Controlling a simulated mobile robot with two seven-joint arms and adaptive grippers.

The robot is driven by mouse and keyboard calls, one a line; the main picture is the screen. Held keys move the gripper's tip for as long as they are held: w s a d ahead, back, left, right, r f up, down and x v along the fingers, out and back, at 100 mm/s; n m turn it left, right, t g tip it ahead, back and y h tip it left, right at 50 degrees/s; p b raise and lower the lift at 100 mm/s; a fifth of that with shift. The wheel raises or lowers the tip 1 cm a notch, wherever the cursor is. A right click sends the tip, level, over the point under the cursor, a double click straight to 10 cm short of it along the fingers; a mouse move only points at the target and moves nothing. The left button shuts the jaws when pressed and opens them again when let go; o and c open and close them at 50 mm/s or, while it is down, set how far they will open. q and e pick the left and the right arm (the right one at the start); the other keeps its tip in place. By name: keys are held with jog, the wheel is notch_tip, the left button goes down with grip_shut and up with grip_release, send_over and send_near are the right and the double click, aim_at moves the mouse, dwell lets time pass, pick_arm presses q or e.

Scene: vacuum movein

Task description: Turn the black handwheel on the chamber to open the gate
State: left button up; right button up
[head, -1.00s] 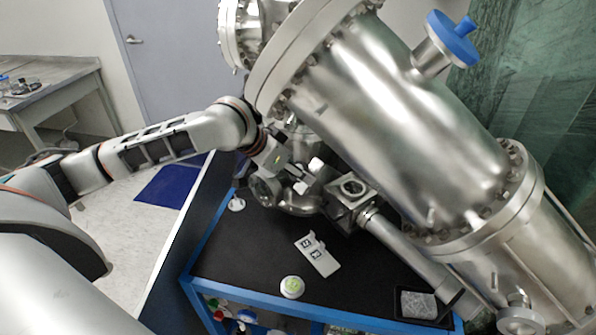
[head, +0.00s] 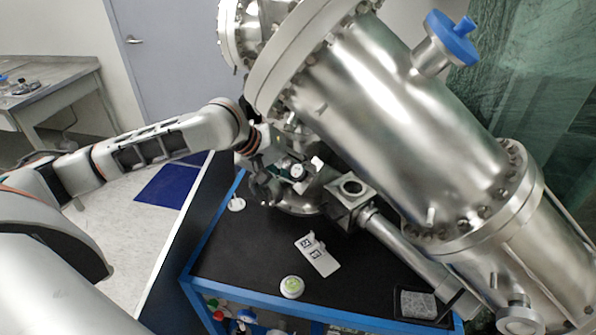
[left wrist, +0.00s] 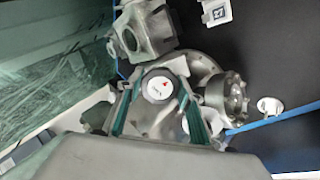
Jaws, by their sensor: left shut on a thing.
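The black handwheel (left wrist: 158,86) shows in the left wrist view as a dark round knob with a white face and a small red mark. In the head view its white face (head: 298,171) shows beside the small metal fittings under the large chamber (head: 400,130). My left gripper (left wrist: 160,100) is shut on the handwheel, one green-padded finger on each side of it. In the head view my left gripper (head: 291,167) is at the handwheel, with its fingers partly hidden. Whether the gate is open cannot be seen. My right gripper is not in view.
The black bench top (head: 235,255) with a blue edge carries a white marker plate (head: 318,256), a round white container (head: 292,287) and a small dark tray (head: 420,304). A metal block with a tube (head: 349,189) stands close to the right of my gripper.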

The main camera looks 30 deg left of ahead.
pick_arm(q)
jog(key=n, duration=0.5)
jog(key=shift+n, duration=0.3)
jog(key=n, duration=0.3)
jog(key=n+t, duration=0.1)
jog(key=n, duration=0.2)
jog(key=shift+h, duration=0.3)
jog(key=shift+n, duration=0.3)
jog(key=o, duration=1.1)
